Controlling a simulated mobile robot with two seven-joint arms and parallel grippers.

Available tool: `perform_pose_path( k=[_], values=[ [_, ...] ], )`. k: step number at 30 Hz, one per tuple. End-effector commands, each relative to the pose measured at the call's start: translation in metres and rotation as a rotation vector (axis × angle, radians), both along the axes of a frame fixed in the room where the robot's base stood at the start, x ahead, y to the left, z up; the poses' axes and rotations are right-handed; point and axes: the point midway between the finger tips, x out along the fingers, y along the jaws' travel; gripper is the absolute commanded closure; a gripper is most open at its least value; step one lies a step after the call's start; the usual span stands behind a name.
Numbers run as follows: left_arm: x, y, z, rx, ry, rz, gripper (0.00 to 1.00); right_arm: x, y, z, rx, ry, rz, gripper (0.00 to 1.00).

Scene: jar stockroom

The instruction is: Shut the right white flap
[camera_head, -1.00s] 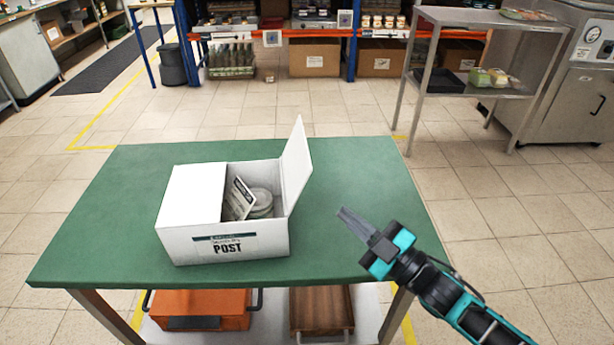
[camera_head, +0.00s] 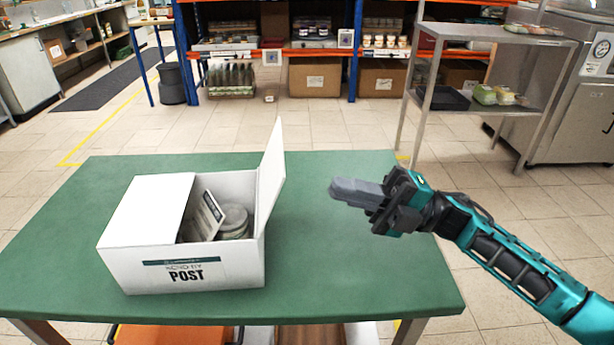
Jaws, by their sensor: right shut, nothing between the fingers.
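A white box (camera_head: 190,270) marked POST stands on the green table. Its right white flap (camera_head: 270,180) stands up, tilted a little outward to the right. Its left flap (camera_head: 150,208) lies flat over the left part of the opening. Inside, a printed card (camera_head: 205,212) and a round grey lidded jar (camera_head: 235,220) show in the uncovered right part. My right gripper (camera_head: 334,189) is shut and empty, to the right of the raised flap and apart from it, its fingers pointing left. My left gripper is not in view.
The green table (camera_head: 350,270) is clear around the box. An orange case (camera_head: 165,335) sits beneath it. A grey metal shelf unit (camera_head: 490,105) stands behind at the right. Storage racks with cardboard boxes (camera_head: 315,78) line the back.

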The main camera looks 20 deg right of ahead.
Motion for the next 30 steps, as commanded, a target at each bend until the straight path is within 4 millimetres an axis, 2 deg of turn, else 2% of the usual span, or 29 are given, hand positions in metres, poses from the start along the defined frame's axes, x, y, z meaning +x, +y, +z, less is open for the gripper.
perform_pose_path(
  k=[3,6,12,25,30],
  values=[
    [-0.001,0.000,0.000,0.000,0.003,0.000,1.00,0.004,0.023,0.011,0.003,-0.003,0.003,1.00],
    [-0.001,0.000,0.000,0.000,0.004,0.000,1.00,0.008,0.038,0.017,0.003,-0.001,0.002,1.00],
    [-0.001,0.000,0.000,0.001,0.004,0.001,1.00,0.012,0.055,0.023,0.001,0.001,0.000,1.00],
    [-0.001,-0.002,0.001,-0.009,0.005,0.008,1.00,0.012,0.059,0.024,0.000,0.002,0.000,1.00],
    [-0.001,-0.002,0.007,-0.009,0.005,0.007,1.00,0.015,0.060,0.028,-0.019,0.005,-0.001,1.00]
  ],
)
